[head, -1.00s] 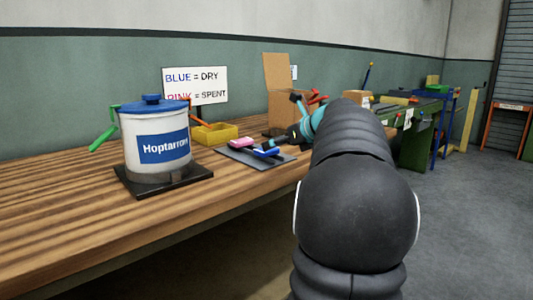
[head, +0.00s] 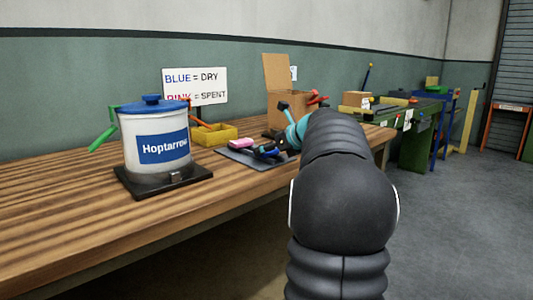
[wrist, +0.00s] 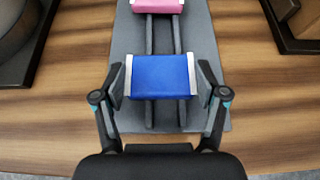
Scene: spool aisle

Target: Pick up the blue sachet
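The blue sachet (wrist: 160,77) has silvery ends and lies across two dark rails on a grey tray (wrist: 213,105). In the wrist view my gripper (wrist: 161,83) is open, with one finger beside each silvery end; the gaps are very small, and I cannot tell whether the fingers touch. In the head view my gripper (head: 267,151) is down at the sachet and partly hides it. A pink sachet (wrist: 158,5) lies farther along the same rails; it also shows in the head view (head: 241,143).
A white Hoptarrow pot (head: 150,130) with a blue lid stands on a dark base at the left. A yellow bin (head: 222,131) and an open cardboard box (head: 288,107) are behind the tray. A sign reads BLUE = DRY, PINK = SPENT. The bench's left front is clear.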

